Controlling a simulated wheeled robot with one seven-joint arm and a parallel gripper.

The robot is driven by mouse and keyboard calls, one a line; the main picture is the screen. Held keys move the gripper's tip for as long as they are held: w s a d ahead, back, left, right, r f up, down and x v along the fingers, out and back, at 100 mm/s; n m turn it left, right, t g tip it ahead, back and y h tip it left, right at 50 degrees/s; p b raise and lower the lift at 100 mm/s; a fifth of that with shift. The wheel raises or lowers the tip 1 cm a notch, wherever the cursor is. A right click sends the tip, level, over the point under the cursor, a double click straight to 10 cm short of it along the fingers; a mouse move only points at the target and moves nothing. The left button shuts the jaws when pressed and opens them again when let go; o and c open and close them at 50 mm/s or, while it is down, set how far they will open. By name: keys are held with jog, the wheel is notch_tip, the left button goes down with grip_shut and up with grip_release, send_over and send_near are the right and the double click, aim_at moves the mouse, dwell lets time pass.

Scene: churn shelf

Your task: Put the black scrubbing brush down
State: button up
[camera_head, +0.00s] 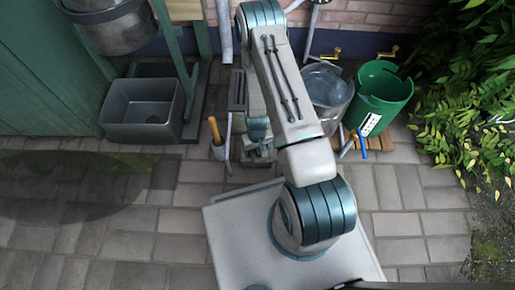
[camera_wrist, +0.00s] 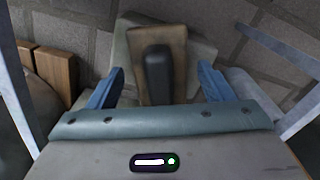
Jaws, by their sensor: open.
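In the wrist view the black scrubbing brush (camera_wrist: 158,72) is a dark, rounded, elongated shape lying on a tan wooden-looking block (camera_wrist: 140,42). The block rests on a pale grey slab (camera_wrist: 203,52). My gripper (camera_wrist: 160,84) is open, with one blue finger on each side of the brush and gaps between. The near end of the brush is close to the gripper's palm; whether they touch I cannot tell. In the head view my gripper (camera_head: 258,148) is low near the paving, and my arm hides much of what is under it.
A holder with a wooden-handled tool (camera_head: 216,138) stands just left of my gripper. A metal bucket (camera_head: 326,92) and a green bucket (camera_head: 384,98) stand to the right. A grey basin (camera_head: 142,110) is at the left. Paving at the lower left is clear.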

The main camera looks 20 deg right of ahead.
notch_tip(320, 180, up, 35)
jog(key=a+p, duration=0.1)
jog(key=p, duration=0.4)
jog(key=s+r+t, duration=0.1)
jog(key=s+r, duration=1.2)
jog(key=r, duration=0.4)
jog(key=shift+d+r+m, duration=0.2)
jog(key=shift+d+m, duration=0.1)
jog(key=shift+d, duration=0.05)
